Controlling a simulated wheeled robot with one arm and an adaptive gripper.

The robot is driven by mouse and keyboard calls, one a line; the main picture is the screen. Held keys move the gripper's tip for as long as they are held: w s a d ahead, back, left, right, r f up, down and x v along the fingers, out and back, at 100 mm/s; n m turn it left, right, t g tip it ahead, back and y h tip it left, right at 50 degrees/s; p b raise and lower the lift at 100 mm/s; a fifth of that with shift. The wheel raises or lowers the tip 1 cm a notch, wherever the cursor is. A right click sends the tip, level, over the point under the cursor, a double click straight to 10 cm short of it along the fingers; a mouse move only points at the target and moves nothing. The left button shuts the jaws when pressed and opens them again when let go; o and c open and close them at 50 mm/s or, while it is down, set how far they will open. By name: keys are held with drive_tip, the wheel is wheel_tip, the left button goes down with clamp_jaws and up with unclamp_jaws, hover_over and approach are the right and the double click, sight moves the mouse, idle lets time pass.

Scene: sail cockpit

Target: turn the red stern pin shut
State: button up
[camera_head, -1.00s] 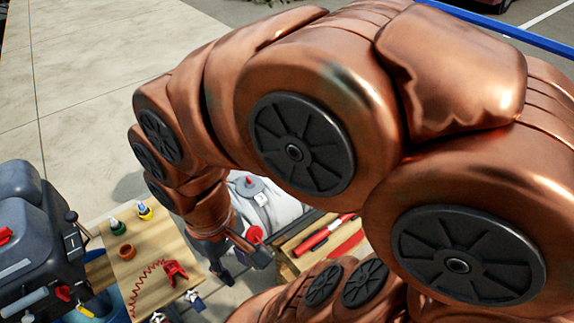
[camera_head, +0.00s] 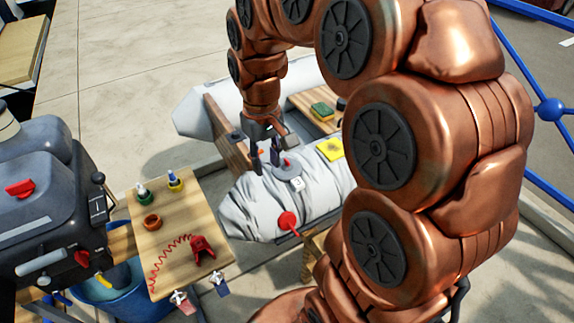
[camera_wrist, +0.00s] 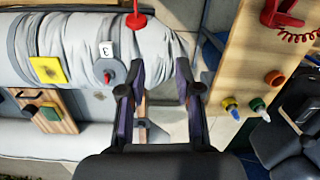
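A small red pin (camera_head: 286,162) stands on a round grey disc (camera_head: 291,173) on the grey-white wrapped bundle (camera_head: 320,188). The disc carries a tag with a "3" (camera_head: 297,184). The pin also shows in the wrist view (camera_wrist: 106,76), left of my gripper (camera_wrist: 159,82). A larger red round knob (camera_head: 288,221) on a rod sits at the bundle's near edge; the wrist view shows it at the top (camera_wrist: 136,21). I cannot tell for certain which is the stern pin. My gripper (camera_head: 265,158) is open and empty, fingers apart, beside the disc.
A yellow square (camera_head: 330,149) lies on the bundle. A wooden board (camera_head: 178,235) at left holds bottles, a brown ring (camera_head: 152,222) and a red clip with coiled cord (camera_head: 201,248). A dark motor (camera_head: 45,190) stands further left. A wooden plank (camera_head: 228,140) is just behind my gripper.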

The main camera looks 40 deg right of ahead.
drive_tip(key=w+d+f+b, duration=0.3)
drive_tip(key=w+d+f, duration=0.2)
drive_tip(key=w+d, duration=0.2)
drive_tip(key=m+b, duration=0.1)
drive_tip(key=b, duration=0.2)
hover_over(287, 160)
drive_tip(key=shift+t, duration=0.4)
wheel_tip(287, 160, down, 5)
drive_tip(key=shift+r, duration=0.1)
drive_tip(key=shift+f, duration=3.85)
drive_tip(key=shift+c, duration=0.4)
clamp_jaws()
